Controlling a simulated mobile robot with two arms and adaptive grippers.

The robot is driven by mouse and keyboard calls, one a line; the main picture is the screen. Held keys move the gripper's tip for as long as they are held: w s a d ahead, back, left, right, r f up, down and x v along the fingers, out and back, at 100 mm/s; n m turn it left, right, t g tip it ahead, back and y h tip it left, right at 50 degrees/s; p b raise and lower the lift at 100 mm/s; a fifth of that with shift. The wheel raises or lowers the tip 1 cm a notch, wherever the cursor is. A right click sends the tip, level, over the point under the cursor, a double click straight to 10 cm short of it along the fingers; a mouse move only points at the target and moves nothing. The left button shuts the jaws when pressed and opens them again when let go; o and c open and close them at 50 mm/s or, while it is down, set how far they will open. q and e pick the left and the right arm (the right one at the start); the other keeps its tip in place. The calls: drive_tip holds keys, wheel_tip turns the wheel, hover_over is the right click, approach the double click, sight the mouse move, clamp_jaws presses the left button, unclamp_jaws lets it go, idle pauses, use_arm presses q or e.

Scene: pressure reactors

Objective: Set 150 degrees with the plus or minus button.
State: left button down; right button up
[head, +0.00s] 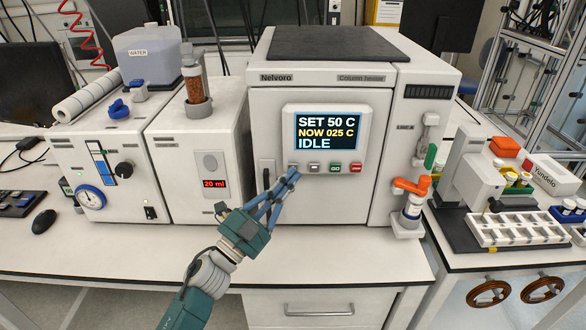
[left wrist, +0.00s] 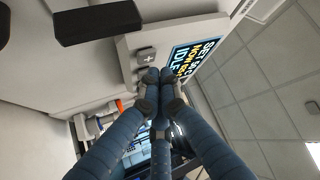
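The white heater (head: 381,128) has a display (head: 328,134) reading SET 50 C, NOW 025 C, IDLE. A row of small buttons lies below it: a grey one (head: 313,169), a green one (head: 334,169) and a red one (head: 355,168). The leftmost is covered by my fingers in the head view. In the left wrist view a grey button (left wrist: 147,54) with a pale sign is clear of the fingers. My left gripper (head: 286,177) has its blue fingers together, empty, at the left end of the row. I cannot tell whether they touch a button. My right gripper is out of view.
A black handle (head: 267,172) stands left of the buttons. A white unit with a red 20 ml readout (head: 214,183) stands to the left. An orange-topped valve (head: 411,187) is on the heater's right side. The bench front (head: 330,258) is clear.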

use_arm(q)
drive_tip(key=shift+w, duration=0.1)
idle(0.3)
drive_tip(key=shift+w, duration=0.35)
drive_tip(key=shift+w+b, duration=0.3)
drive_tip(key=shift+b, duration=0.05)
idle(0.6)
drive_tip(key=shift+s, duration=0.15)
drive_tip(key=shift+s+p, duration=0.35)
drive_tip(key=shift+s, duration=0.3)
drive_tip(key=s+p, duration=0.1)
drive_tip(key=s, duration=0.4)
drive_tip(key=shift+p, duration=0.35)
